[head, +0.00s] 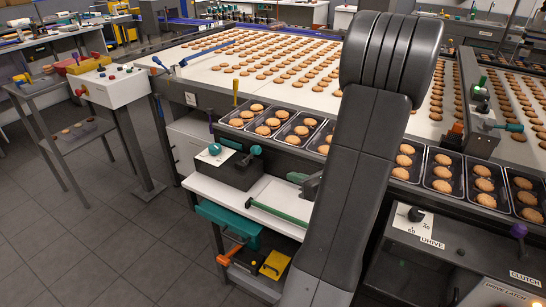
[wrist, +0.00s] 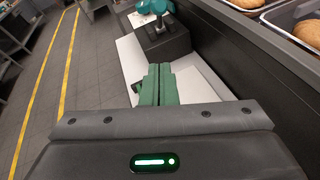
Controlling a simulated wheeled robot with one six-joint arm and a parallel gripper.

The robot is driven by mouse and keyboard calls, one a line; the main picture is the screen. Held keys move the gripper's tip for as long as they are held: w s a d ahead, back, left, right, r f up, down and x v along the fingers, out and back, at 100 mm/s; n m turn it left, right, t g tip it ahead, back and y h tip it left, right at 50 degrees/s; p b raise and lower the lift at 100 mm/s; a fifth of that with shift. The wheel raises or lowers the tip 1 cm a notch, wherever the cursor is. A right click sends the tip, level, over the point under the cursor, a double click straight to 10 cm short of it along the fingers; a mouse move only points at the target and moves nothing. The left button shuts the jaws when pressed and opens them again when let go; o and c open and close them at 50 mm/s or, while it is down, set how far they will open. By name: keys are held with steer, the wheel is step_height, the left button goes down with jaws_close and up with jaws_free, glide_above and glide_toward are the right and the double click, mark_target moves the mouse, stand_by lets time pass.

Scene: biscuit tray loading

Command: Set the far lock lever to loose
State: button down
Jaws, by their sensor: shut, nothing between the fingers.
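No lever in view carries a readable "lock" label, so I cannot tell which one is the far lock lever. A dark box (head: 226,171) with a teal-ended lever (head: 254,151) stands on the white shelf left of my arm. The box (wrist: 163,42) and a teal handle (wrist: 155,7) also show in the wrist view, ahead of my gripper. My gripper (wrist: 154,72) has green fingers that are together and empty, over the white shelf. In the head view my gripper (head: 296,177) is partly hidden behind my arm. A blue-handled lever (head: 207,52) lies along the conveyor's left side.
Trays of biscuits (head: 265,127) line the conveyor's near edge, close right of my gripper. A purple-knobbed lever (head: 211,120) and a yellow one (head: 236,92) stand up beside them. A drive panel (head: 425,228) is at the lower right. The floor (head: 90,250) at left is clear.

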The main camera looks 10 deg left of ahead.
steer(key=shift+w, duration=0.15)
steer(key=p, duration=0.2)
glide_toward(250, 156)
steer(key=shift+w+a+f, duration=0.2)
steer(key=shift+w+a, duration=0.25)
steer(key=shift+w, duration=0.05)
steer(key=shift+w+a+f, duration=0.2)
steer(key=shift+w+a, duration=0.2)
steer(key=shift+w, duration=0.15)
steer(key=shift+r, duration=0.15)
